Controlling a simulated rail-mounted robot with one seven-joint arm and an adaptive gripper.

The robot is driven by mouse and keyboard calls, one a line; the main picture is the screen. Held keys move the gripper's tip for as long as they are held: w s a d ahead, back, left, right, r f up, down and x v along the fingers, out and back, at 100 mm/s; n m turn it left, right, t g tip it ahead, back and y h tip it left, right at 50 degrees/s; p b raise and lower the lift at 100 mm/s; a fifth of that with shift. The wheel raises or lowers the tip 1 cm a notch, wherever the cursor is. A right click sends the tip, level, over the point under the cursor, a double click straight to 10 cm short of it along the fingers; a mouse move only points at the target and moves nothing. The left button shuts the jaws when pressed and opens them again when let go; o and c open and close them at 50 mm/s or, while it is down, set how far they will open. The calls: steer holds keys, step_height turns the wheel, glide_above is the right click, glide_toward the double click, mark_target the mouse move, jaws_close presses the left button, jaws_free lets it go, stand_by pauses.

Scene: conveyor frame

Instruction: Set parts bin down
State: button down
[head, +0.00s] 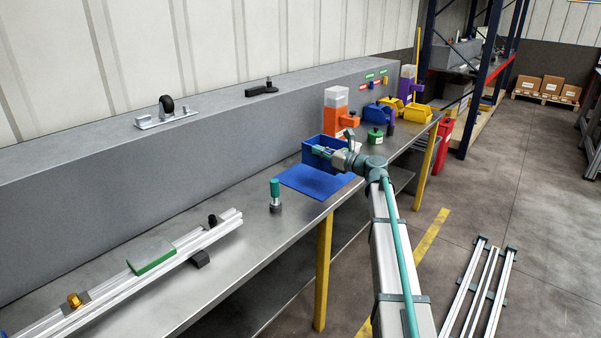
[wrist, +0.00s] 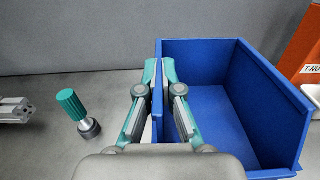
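The parts bin (head: 313,151) is blue, open-topped and upright in the head view, at the far edge of the blue mat (head: 304,183). It fills the right half of the wrist view (wrist: 232,90) and looks empty inside. My gripper (head: 337,153) reaches it from the right in the head view. In the wrist view its two fingers (wrist: 159,70) straddle the bin's left wall, with the tips close in on both sides of it. Whether the bin's base touches the surface is hidden.
A green-handled tool (head: 275,194) stands on the metal bench (head: 235,240) left of the mat. An orange dispenser (head: 336,121) stands just behind the bin. A green container (head: 375,136) and yellow bins (head: 417,113) sit farther along. A grey wall ledge (head: 180,160) backs the bench.

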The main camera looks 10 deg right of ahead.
steer(key=shift+w+a+f+p, duration=0.2)
steer(key=shift+w+a+f, duration=0.85)
steer(key=shift+f, duration=0.75)
steer(key=shift+w+a+f+p, duration=0.25)
steer(key=shift+w+a+f, duration=0.8)
steer(key=shift+f, duration=0.7)
steer(key=shift+w+a+f+p, duration=0.2)
steer(key=shift+w+a+f, duration=0.8)
steer(key=shift+f, duration=0.8)
steer(key=c, duration=1.3)
jaws_free()
steer(key=shift+f, duration=0.1)
steer(key=shift+s, duration=0.25)
steer(key=b+v, duration=0.1)
steer(key=v, duration=1)
steer(key=shift+s+d, duration=0.25)
